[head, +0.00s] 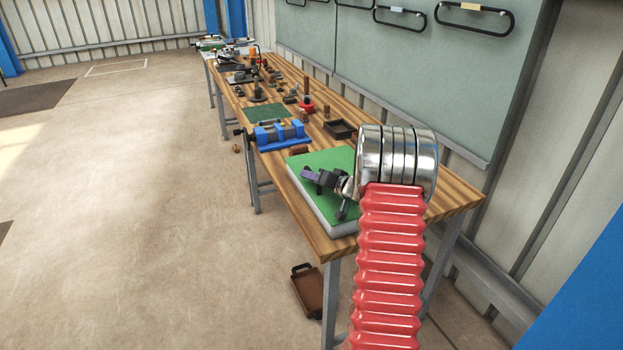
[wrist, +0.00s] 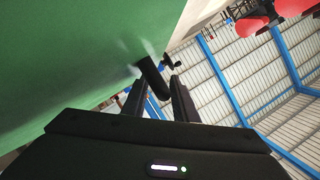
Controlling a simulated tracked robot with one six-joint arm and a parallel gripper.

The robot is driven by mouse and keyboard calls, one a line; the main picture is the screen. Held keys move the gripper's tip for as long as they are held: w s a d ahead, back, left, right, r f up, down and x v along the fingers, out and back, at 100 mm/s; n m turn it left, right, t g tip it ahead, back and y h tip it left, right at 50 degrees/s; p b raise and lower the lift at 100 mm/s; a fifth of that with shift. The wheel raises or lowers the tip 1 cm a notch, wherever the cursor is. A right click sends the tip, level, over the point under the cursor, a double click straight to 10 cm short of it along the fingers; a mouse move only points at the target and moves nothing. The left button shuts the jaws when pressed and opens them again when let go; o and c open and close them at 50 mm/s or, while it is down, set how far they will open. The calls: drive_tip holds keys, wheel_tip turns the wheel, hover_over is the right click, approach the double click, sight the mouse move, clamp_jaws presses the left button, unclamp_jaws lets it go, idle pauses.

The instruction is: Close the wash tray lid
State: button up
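The wash tray appears to be the pale box (head: 317,211) with a flat green lid (head: 334,161) at the near end of the workbench. The lid lies over the box; I cannot tell whether it is fully down. My gripper (head: 312,178) is over the lid, partly hiding it. In the wrist view the green lid (wrist: 70,60) fills the upper left. A dark bar-like handle (wrist: 152,77) stands out from it, just ahead of and between my gripper's fingers (wrist: 158,98). The fingers are apart, and I see no clear grip on the handle.
A blue vise-like fixture (head: 279,134) sits beyond the tray on the wooden workbench (head: 438,205). A dark open tray (head: 341,130) and several small tools lie farther along. A brown tray (head: 308,290) is on the floor below.

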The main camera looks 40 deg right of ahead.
drive_tip(key=shift+s+f, duration=0.1)
drive_tip(key=shift+s, duration=0.1)
wheel_tip(320, 180, up, 4)
hover_over(339, 206)
idle(0.4)
idle(0.4)
